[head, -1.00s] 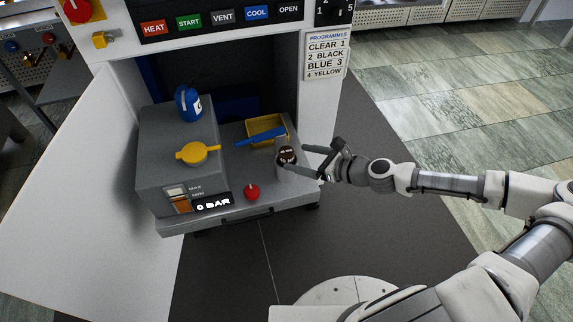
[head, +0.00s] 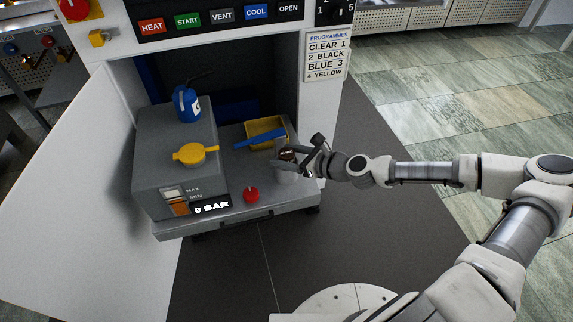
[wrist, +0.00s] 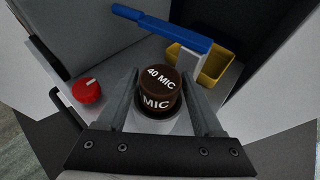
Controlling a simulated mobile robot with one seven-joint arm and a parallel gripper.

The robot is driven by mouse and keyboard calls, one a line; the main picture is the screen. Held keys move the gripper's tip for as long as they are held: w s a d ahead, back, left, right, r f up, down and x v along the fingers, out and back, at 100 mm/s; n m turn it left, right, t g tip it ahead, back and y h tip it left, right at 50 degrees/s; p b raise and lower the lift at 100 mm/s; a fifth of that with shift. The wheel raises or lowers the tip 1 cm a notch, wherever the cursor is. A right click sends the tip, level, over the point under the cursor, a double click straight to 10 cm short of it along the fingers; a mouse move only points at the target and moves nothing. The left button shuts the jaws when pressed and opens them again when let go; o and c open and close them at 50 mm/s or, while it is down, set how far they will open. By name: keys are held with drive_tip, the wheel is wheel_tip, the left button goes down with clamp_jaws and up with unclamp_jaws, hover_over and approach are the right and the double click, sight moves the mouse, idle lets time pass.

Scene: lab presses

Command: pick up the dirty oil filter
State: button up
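In the head view the brown filter (head: 287,155) is partly hidden by my gripper, above the grey housing (head: 284,173). My gripper (head: 293,152) reaches in from the right. In the wrist view its fingers (wrist: 160,80) stand on either side of the brown cap, with narrow gaps visible. Whether the filter is dirty cannot be told.
A yellow tray (head: 279,123) and a blue-handled tool (head: 259,138) are behind the housing. A red knob (head: 251,194) is at the front left. A grey unit (head: 172,178) reading 0 BAR carries a yellow cap (head: 190,154) and a blue can (head: 187,104).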

clamp_jaws()
